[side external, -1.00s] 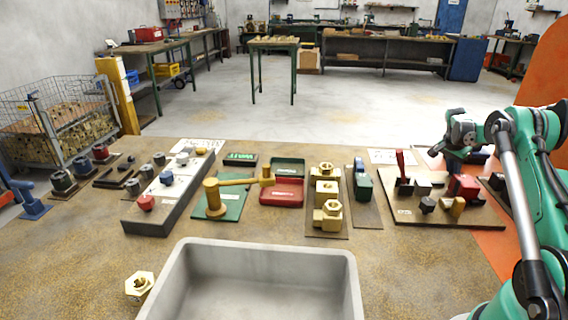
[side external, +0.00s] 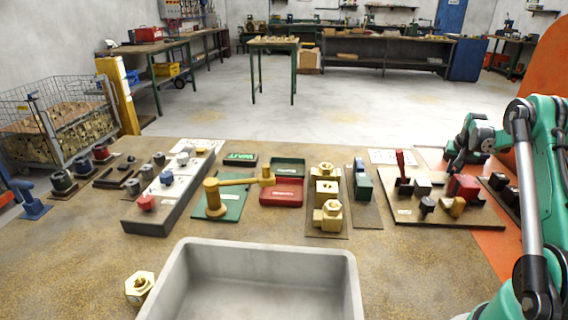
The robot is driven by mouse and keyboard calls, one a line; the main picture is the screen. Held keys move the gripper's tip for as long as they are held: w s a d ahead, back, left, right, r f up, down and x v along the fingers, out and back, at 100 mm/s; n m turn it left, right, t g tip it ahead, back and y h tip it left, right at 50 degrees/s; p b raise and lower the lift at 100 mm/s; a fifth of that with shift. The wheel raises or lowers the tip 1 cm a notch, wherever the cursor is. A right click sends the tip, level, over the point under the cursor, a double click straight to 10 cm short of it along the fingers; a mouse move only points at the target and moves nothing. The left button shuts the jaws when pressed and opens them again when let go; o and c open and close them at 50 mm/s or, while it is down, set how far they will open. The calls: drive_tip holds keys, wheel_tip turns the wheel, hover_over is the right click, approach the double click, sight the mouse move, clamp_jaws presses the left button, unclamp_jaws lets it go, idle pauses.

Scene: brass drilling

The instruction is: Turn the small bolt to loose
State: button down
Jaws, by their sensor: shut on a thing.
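My gripper (side external: 452,168) is at the right, low over the far edge of the right-hand board. Its jaws are shut on a small part, which the fingers and the hand hide. I cannot tell from this view whether that part is the small bolt. A hexagonal brass piece (side external: 139,283) lies by itself at the front left of the bench. Several brass fittings (side external: 327,213) stand on a dark plate in the middle, apart from my gripper.
A grey open bin (side external: 345,262) stands at the front. A brass crank (side external: 237,181) and a grey bar with knobs stand left of centre.

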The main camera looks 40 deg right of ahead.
drive_tip(key=shift+s+n+t+y, duration=0.1)
drive_tip(key=shift+n+t+y, duration=0.35)
drive_tip(key=shift+n, duration=1.05)
drive_tip(key=c, duration=0.8)
unclamp_jaws()
drive_tip(key=shift+v, duration=2.8)
